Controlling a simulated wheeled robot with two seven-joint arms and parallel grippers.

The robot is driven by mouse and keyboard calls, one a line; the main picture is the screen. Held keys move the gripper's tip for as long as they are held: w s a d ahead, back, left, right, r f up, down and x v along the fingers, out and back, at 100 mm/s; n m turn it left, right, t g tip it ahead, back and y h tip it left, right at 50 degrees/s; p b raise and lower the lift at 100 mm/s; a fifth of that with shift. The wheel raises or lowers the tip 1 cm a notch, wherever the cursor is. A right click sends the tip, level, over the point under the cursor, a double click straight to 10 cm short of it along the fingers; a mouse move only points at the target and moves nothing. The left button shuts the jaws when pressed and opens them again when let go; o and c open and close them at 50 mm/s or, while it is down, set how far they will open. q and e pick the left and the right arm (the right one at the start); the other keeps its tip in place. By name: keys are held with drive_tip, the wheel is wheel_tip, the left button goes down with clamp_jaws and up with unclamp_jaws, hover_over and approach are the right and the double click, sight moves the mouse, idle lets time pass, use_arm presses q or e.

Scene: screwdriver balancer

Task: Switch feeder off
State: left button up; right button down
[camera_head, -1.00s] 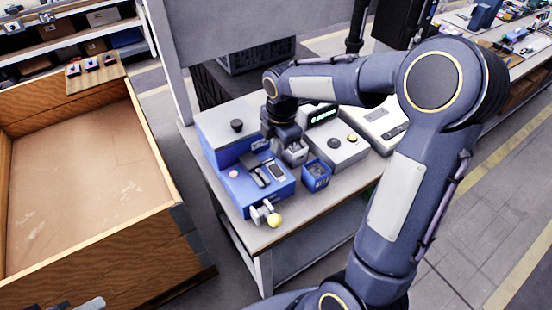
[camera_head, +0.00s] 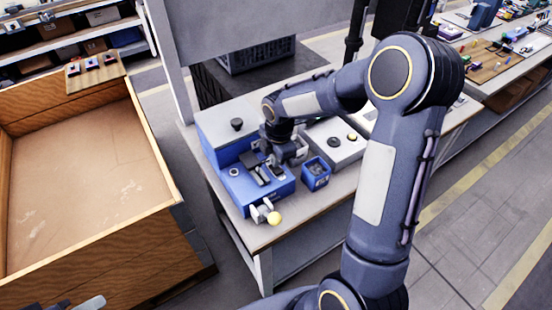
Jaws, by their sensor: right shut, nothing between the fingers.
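The feeder is a blue and light grey machine (camera_head: 228,148) on the workbench. Its blue front panel carries a small round button or lamp (camera_head: 233,172), now grey, and a dark slot part (camera_head: 252,168). My right gripper (camera_head: 277,168) is shut and empty, pointing down at the right part of the feeder's panel. It hides the dark switch there, and I cannot tell whether it touches it. At the bottom left edge, a cut-off grey and dark part (camera_head: 88,303) seems to belong to my left gripper; its jaws cannot be made out.
A small blue bin (camera_head: 316,174) stands right of the feeder. A light grey control box (camera_head: 338,146) with buttons is behind it. A large wooden crate (camera_head: 90,190) stands at the left.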

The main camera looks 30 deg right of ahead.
drive_tip(key=shift+s+f, duration=0.15)
drive_tip(key=shift+s, duration=0.05)
drive_tip(key=shift+s, duration=0.7)
drive_tip(key=shift+d, duration=0.1)
